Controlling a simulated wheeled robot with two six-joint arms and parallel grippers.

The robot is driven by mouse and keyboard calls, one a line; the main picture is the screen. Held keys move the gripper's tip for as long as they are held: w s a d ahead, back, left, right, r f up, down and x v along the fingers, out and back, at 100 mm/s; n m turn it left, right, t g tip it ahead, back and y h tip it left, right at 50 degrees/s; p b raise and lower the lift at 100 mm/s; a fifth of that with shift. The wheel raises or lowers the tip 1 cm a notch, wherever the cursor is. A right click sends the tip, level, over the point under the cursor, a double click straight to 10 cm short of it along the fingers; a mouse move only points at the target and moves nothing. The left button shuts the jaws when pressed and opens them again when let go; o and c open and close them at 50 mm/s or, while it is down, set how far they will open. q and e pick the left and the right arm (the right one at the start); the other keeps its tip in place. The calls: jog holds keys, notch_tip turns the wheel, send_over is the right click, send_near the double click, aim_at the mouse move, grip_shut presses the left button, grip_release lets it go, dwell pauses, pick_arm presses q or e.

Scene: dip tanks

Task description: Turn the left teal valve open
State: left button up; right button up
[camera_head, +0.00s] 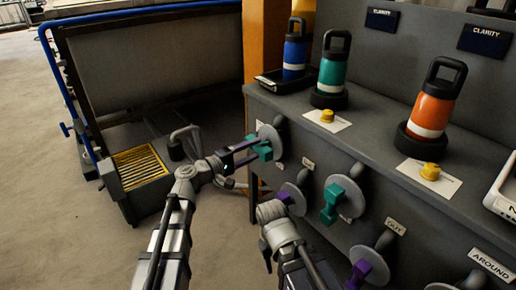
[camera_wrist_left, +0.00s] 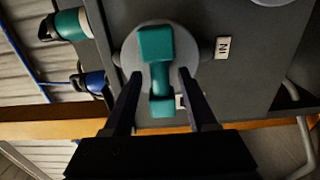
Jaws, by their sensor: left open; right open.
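The left teal valve (camera_head: 262,148) sits on a round grey disc on the front panel of the dark bench. My left gripper (camera_head: 244,153) is open at its handle. In the left wrist view, the teal handle (camera_wrist_left: 158,75) reaches down between the two open fingers (camera_wrist_left: 158,88), with a gap on each side. A second teal valve (camera_head: 333,203) stands further right on the panel. My right gripper (camera_head: 272,209) is lower, near a purple valve (camera_head: 286,197). Its fingertips are hard to make out, and I see nothing held in it.
Another purple valve (camera_head: 361,272) is at the lower right. On the bench top stand a blue bottle (camera_head: 294,55), a green bottle (camera_head: 334,68) and an orange bottle (camera_head: 432,110), with yellow buttons nearby. A yellow-grated box (camera_head: 139,167) stands on the floor at left.

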pick_arm(q)
jog(key=shift+x, duration=1.1)
grip_shut()
